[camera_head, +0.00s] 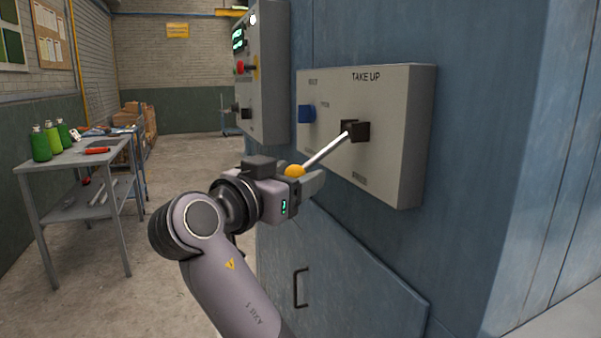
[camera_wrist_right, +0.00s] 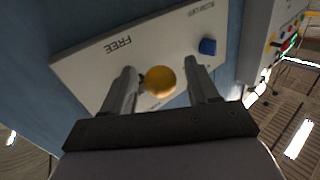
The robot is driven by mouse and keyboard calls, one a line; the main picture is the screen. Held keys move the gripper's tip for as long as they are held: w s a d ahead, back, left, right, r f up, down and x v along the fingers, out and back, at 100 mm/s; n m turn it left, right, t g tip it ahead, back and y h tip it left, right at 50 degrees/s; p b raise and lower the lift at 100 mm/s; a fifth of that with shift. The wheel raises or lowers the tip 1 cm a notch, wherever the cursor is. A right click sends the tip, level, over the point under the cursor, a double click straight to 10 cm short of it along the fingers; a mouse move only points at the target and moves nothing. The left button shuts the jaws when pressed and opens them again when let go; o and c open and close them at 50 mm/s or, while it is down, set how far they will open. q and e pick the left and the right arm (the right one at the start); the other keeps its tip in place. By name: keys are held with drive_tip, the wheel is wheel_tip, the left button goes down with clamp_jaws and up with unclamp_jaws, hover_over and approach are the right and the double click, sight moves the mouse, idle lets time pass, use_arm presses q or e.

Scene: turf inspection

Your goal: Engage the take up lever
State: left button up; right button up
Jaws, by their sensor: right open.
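The take up lever is a pale rod (camera_head: 326,151) with an orange-yellow ball knob (camera_head: 294,171). It sticks out from a dark block (camera_head: 355,131) on a light grey panel (camera_head: 405,130) marked "TAKE UP" at the top. My right gripper (camera_head: 306,180) is at the knob end. In the right wrist view the knob (camera_wrist_right: 160,81) lies between the two open fingers, with a gap visible on each side. The panel's "FREE" label shows there. The rod is mostly hidden behind the knob in that view. My left gripper is not in view.
A blue knob (camera_head: 306,113) sits on the same panel, left of the lever. A control box (camera_head: 262,75) with a red button is farther left. A cabinet door handle (camera_head: 300,288) is below. A table (camera_head: 75,155) with green bottles stands at left.

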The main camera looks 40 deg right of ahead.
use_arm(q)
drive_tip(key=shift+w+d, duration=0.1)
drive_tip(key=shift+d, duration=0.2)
use_arm(e)
drive_tip(key=shift+d, duration=0.15)
clamp_jaws()
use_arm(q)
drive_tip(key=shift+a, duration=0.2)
use_arm(e)
drive_tip(key=shift+w+r, duration=0.1)
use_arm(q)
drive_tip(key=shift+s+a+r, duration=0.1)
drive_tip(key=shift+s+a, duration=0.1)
use_arm(e)
drive_tip(key=shift+r, duration=0.15)
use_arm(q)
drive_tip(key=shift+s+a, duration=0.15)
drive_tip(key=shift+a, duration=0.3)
use_arm(e)
drive_tip(key=shift+r, duration=0.25)
